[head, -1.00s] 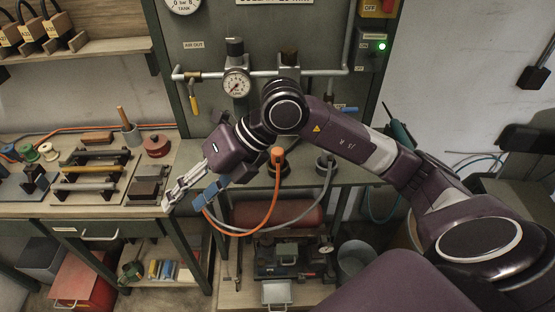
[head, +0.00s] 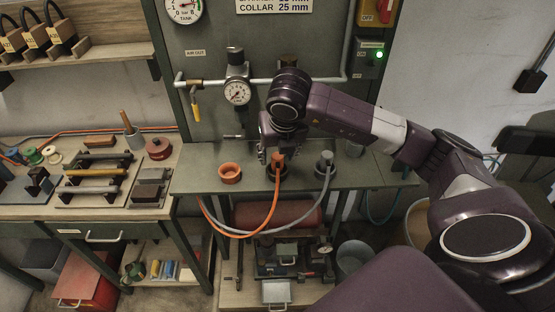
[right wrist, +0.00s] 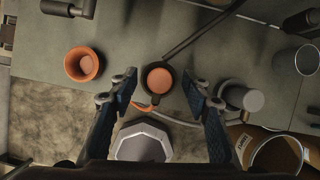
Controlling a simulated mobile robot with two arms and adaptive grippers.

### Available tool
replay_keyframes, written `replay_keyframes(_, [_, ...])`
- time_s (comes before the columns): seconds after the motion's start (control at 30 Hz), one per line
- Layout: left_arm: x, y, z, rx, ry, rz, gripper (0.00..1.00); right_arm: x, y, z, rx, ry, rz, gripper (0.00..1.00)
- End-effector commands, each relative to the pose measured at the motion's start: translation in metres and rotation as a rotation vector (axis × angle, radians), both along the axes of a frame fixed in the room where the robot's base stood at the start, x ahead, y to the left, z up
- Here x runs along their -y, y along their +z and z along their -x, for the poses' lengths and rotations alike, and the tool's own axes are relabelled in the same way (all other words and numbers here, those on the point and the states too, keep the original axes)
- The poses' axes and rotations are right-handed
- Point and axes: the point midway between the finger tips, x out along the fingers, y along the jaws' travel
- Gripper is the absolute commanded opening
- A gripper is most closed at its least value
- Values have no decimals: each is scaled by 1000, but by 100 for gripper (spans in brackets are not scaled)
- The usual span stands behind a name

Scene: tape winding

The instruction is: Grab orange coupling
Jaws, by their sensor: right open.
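The orange coupling (head: 279,160) stands in a dark ring holder at the front of the bench, with an orange hose (head: 268,218) hanging from it in a loop. In the right wrist view the coupling's round top (right wrist: 159,77) shows between the two spread fingers. My right gripper (head: 268,154) is open and points down at the coupling; its fingers (right wrist: 161,82) show gaps on both sides of it. In the head view the gripper partly hides the coupling's back left side. My left gripper is not in view.
A grey coupling (head: 325,162) with a grey hose stands to the right, and an orange cup (head: 230,173) to the left. The panel with a gauge (head: 237,93) and pipe rises behind. A tool bench (head: 30,211) is at the left. The bench (head: 205,182) left of the cup is clear.

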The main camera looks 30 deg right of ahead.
Motion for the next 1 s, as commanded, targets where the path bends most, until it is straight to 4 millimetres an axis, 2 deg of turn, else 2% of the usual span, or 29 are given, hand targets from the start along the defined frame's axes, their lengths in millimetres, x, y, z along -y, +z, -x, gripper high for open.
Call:
replay_keyframes(0.13, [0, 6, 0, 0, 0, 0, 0, 2, -13, -5, -1, 0, 0, 44])
replay_keyframes(0.37, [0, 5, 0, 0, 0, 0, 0, 2, -15, -6, 1, 0, 0, 44])
replay_keyframes(0.77, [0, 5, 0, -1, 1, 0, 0, 2, -15, -6, 1, 0, 0, 2])
replay_keyframes(1.0, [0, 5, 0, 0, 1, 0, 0, 2, -15, -6, 3, 1, -1, 0])
